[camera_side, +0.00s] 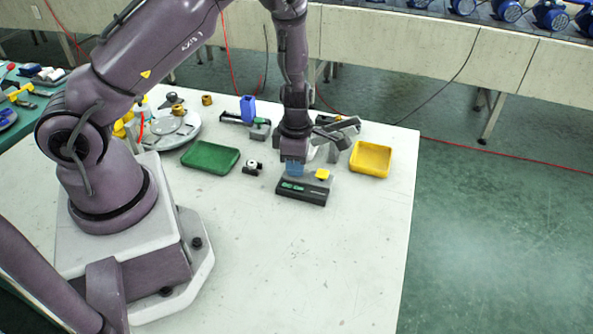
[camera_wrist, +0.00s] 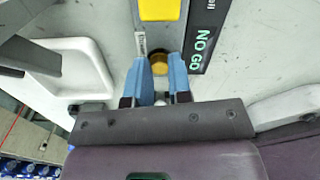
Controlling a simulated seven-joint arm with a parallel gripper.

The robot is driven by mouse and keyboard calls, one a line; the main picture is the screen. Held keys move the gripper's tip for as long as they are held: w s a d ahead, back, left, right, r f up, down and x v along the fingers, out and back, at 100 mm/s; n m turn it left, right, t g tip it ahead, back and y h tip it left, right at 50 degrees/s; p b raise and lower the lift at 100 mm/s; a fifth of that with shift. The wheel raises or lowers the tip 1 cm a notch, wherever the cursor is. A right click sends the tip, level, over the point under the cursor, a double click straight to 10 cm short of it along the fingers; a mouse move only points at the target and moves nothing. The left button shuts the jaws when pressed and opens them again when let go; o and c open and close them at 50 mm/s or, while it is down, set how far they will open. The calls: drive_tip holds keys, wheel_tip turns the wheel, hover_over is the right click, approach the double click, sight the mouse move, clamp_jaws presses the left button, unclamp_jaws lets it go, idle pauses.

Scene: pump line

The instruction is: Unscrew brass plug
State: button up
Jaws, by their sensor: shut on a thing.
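My gripper (camera_wrist: 160,65) has blue fingers, one on each side of a round brass plug (camera_wrist: 159,63) in the wrist view, and is shut on it. The plug sits beside a grey strip and a black gauge box. I cannot tell how far it is threaded in. In the side view my gripper (camera_side: 294,169) points down behind the black box (camera_side: 302,191), and its fingers hide the plug. The box's green display reads "NO GO" in the wrist view (camera_wrist: 203,42). A yellow block (camera_side: 322,174) sits by the box; it also shows in the wrist view (camera_wrist: 160,10).
A yellow tray (camera_side: 370,160) is to the right of my gripper and a green tray (camera_side: 210,158) to the left. A small black-and-white part (camera_side: 253,167) lies between the green tray and the box. The front table is clear.

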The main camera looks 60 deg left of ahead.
drive_tip(key=n, duration=0.7)
drive_tip(key=shift+n, duration=0.4)
drive_tip(key=n, duration=0.4)
drive_tip(key=shift+n, duration=1.1)
